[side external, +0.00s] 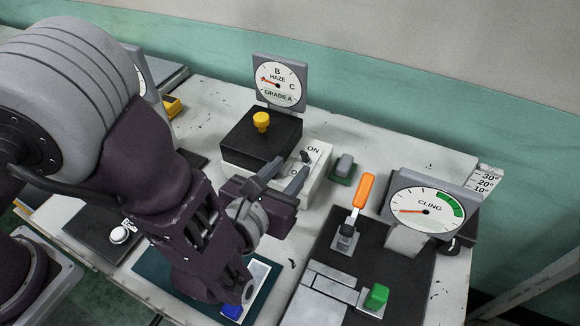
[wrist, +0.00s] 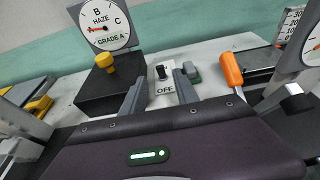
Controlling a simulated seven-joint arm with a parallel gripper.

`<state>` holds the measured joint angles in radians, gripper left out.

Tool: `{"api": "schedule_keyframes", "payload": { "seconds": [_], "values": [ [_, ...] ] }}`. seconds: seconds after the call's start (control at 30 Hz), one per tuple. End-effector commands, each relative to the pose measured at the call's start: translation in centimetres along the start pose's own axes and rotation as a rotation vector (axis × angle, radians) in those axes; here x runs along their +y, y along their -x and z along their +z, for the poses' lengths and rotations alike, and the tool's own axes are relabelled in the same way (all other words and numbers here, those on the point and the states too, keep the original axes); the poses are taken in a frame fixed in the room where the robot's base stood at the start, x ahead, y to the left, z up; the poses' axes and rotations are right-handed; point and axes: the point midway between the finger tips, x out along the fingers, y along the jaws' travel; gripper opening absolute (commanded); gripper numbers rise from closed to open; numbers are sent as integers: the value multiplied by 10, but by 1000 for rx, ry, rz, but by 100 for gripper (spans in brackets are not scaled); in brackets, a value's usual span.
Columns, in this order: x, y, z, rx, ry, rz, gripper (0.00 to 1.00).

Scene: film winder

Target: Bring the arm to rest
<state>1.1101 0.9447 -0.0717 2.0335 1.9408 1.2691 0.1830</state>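My gripper (side external: 289,166) is open and empty, its two grey fingers apart above the front of a white switch box (side external: 317,176). In the wrist view the gripper (wrist: 159,80) has the box's black toggle (wrist: 162,72) showing between its fingers. The toggle stands toward the ON end in the side view; the OFF label (wrist: 165,90) shows in the wrist view. I cannot tell whether a finger touches the box. My arm reaches in from the left and hides part of the bench.
A black box with a yellow knob (side external: 261,121) stands behind, below the HAZE dial (side external: 279,83). An orange-handled lever (side external: 363,192), the CLING gauge (side external: 428,209) and a green button (side external: 377,296) are at right. A blue button (side external: 232,311) lies below my gripper. Air above the bench is clear.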

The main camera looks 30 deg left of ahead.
Motion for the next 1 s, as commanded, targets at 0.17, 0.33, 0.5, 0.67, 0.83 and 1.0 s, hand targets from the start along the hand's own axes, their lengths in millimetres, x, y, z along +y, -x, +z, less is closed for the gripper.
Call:
{"api": "schedule_keyframes", "payload": {
  "seconds": [0.17,0.33,0.5,0.67,0.83,1.0],
  "values": [
    [0,0,0,0,0,0,36],
    [0,0,0,0,0,0,36],
    [16,-4,17,-7,56,50,36],
    [127,10,76,2,386,394,36],
    [267,100,99,16,1044,909,36],
    [292,208,81,4,1890,1259,36]
  ]
}}
